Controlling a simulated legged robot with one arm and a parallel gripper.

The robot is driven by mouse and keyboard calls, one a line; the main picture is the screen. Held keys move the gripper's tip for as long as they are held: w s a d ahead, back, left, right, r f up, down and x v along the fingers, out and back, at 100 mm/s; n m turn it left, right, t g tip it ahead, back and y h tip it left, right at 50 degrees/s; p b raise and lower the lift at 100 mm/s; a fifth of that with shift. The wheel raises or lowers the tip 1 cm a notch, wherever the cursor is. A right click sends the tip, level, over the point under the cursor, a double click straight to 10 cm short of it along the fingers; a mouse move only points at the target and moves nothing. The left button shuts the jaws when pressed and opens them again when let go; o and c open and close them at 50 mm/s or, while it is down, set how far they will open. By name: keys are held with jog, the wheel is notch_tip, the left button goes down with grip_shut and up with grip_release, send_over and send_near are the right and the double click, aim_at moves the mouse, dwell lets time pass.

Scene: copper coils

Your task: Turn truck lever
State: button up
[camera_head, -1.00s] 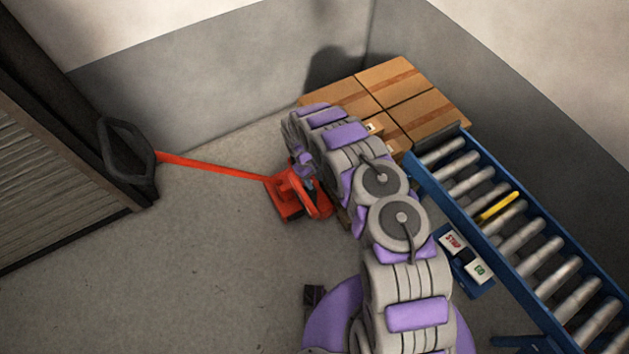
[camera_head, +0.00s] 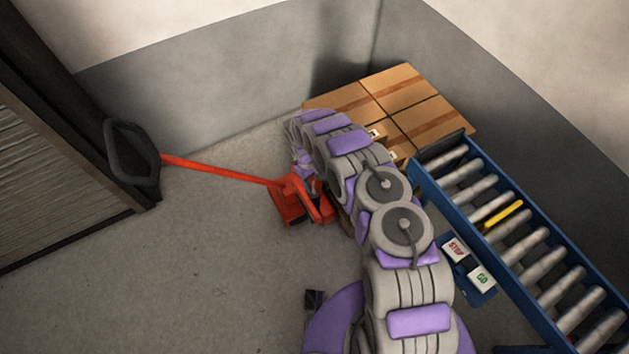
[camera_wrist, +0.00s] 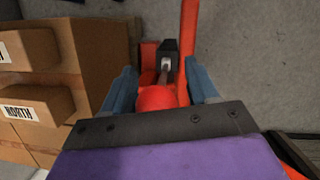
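The red pallet truck (camera_head: 287,203) stands on the floor left of my arm, with its long red handle bar (camera_head: 215,170) reaching left to a black loop grip (camera_head: 131,153). In the wrist view, red truck parts (camera_wrist: 189,30) show ahead of my gripper (camera_wrist: 160,68). Its two blue-grey fingers are spread apart, with a rounded red part and a dark block with a pale mark (camera_wrist: 166,56) seen between them. This block may be the truck lever, but I cannot tell for sure. Contact with the fingers is not clear. In the head view my gripper (camera_head: 303,168) is just above the truck body, partly hidden by my arm.
Cardboard boxes (camera_head: 405,90) are stacked behind my arm; they fill the left of the wrist view (camera_wrist: 95,60). A blue roller conveyor (camera_head: 520,235) with STOP and GO buttons (camera_head: 468,263) runs along the right. A slatted shutter (camera_head: 60,190) is at left. The floor (camera_head: 200,265) in front is clear.

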jog(key=p+v, duration=0.3)
jog(key=v, duration=1.4)
jog(key=shift+w+a+r, duration=0.1)
jog(key=shift+w, duration=0.05)
